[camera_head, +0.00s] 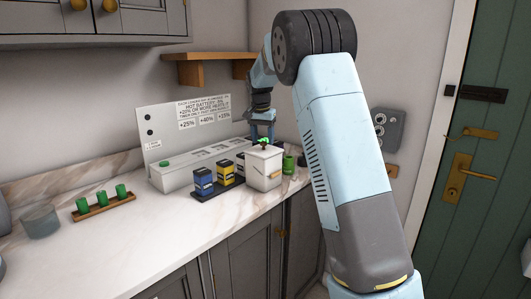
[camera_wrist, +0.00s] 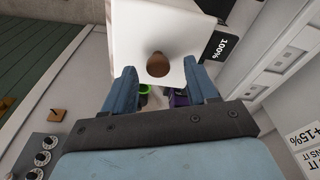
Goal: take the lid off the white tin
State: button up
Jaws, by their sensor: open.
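The white tin (camera_head: 263,173) stands on the counter at the right end of the row, upright, with its white lid (camera_head: 265,151) on top. From above, the square lid (camera_wrist: 135,35) has a round brown knob (camera_wrist: 157,65) at its middle. My gripper (camera_head: 262,120) is above the tin, pointing down. In the wrist view my gripper (camera_wrist: 160,70) is open, with one finger on each side of the knob in the picture. Whether the fingers reach down to the knob's height I cannot tell. No touch is visible.
Blue and yellow cells (camera_head: 203,182) stand in a black holder left of the tin. A long white box (camera_head: 190,170) and a sign panel (camera_head: 185,125) are behind. A green cylinder (camera_head: 288,164) is close right. A wooden shelf (camera_head: 205,57) hangs above.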

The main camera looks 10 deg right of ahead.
jog(key=shift+w+f, duration=0.1)
jog(key=shift+f, duration=0.5)
jog(key=shift+c, duration=0.4)
grip_shut()
